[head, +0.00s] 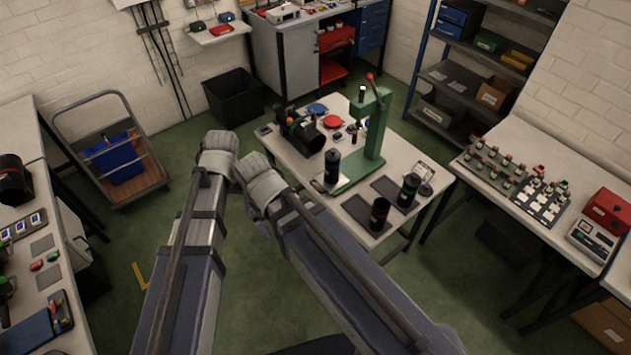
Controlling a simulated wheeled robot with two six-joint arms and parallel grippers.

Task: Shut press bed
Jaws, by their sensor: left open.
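A green press (375,135) with a red-knobbed lever (371,78) stands on the white worktable (425,160). A light plate that looks like the press bed (325,186) lies at the left end of the green base (358,176), apart from the press column. A black cylinder with a pale band (332,168) stands upright on or just behind that plate. My left gripper (261,218) shows only in part by the grey arm links, left of the table and apart from the bed; its fingers are mostly hidden. My right gripper is not distinguishable.
Two more dark cylinders (408,190) (379,214) stand on dark mats at the table's front right. A cart (145,185) stands left. Green floor is clear between.

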